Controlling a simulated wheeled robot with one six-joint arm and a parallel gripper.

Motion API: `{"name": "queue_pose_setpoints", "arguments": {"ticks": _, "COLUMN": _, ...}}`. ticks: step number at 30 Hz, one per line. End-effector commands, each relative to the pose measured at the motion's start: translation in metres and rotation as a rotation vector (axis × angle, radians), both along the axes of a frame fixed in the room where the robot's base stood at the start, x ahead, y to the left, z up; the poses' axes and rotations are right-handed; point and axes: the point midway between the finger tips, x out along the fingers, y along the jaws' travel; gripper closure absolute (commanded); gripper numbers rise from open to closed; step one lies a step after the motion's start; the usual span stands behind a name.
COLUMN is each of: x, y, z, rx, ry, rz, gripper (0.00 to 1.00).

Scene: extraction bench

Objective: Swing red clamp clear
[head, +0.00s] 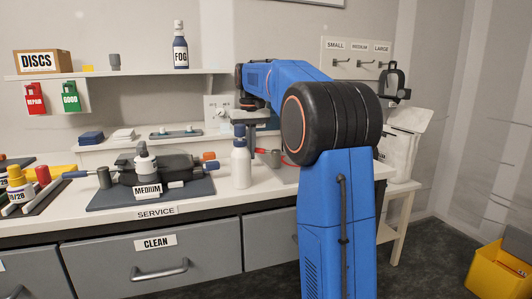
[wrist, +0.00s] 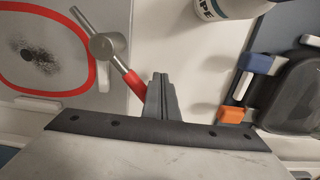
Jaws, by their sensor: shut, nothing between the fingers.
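The red clamp is a red-handled lever (wrist: 133,82) with a round metal pivot (wrist: 106,46) in the wrist view. Its arm lies at the edge of a grey plate with a red ring (wrist: 88,62) around a dark speckled patch. My gripper (wrist: 160,82) is shut and empty, its grey fingers just right of the red handle's end. I cannot tell whether they touch it. In the head view, a little of the clamp's red (head: 261,151) shows beside the white bottle, and my arm hides much of that area.
A white bottle (head: 240,164) stands close left of the clamp area. A dark device with orange (wrist: 231,115) and blue (wrist: 256,63) ends lies to the right in the wrist view. A MEDIUM-labelled mat (head: 110,201) with equipment is further left. A shelf (head: 130,73) runs above.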

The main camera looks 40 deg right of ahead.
Motion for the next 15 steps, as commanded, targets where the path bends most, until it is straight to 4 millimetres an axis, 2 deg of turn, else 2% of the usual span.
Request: {"name": "queue_pose_setpoints", "arguments": {"ticks": 15, "x": 0.011, "y": -0.015, "z": 0.0, "rx": 0.0, "ry": 0.0, "rz": 0.0, "gripper": 1.0}}
